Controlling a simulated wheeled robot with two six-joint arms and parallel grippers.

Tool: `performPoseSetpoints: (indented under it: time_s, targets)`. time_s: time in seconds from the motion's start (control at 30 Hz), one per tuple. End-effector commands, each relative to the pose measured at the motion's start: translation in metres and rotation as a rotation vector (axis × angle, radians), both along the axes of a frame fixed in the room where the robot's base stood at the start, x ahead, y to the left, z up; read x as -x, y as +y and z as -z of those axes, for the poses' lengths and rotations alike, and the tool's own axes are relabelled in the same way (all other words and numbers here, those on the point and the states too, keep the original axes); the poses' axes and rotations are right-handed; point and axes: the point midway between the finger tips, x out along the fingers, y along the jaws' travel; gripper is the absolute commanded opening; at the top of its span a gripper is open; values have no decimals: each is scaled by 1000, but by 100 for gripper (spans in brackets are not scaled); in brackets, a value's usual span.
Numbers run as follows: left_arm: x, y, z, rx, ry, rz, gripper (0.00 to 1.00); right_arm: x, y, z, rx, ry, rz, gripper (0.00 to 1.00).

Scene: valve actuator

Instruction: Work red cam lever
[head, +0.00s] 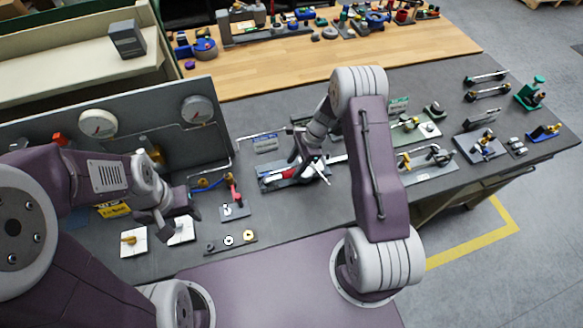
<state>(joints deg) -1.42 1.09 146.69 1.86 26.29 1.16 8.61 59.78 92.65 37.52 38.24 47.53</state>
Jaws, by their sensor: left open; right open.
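A red handle-like part (282,174) lies on a grey fixture (267,184) near the middle of the bench. A second red part, an upright lever (233,188), stands on a small grey base to its left; I cannot tell which is the cam lever. My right gripper (310,172) is open, pointing down over the right part of the fixture, close to the red handle-like part. Contact cannot be made out, and my gripper hides part of the fixture. My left gripper (178,218) is open over the left of the bench, left of the upright red lever.
A grey panel with round gauges (98,123) stands at the back left. White plates (133,241) lie near my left gripper. A small strip with round parts (230,241) lies at the front. Several valve fittings (481,146) stand at the right. Bare bench lies right of the strip.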

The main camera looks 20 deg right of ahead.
Motion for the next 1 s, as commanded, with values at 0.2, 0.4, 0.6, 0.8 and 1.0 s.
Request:
performPoseSetpoints:
  time_s: [0.2,0.4,0.6,0.8,1.0]
  targets:
    - [0,0,-11,0,0,0,49,0,11,26,1,0,-1,49]
    - [0,0,-10,0,0,0,49,0,13,32,1,-2,-1,49]
    - [0,0,-10,0,0,0,49,0,13,31,1,-2,-1,21]
    - [0,0,-10,0,0,0,49,0,13,31,1,-1,-1,0]
    - [0,0,-10,0,0,0,49,0,13,31,2,-2,0,0]
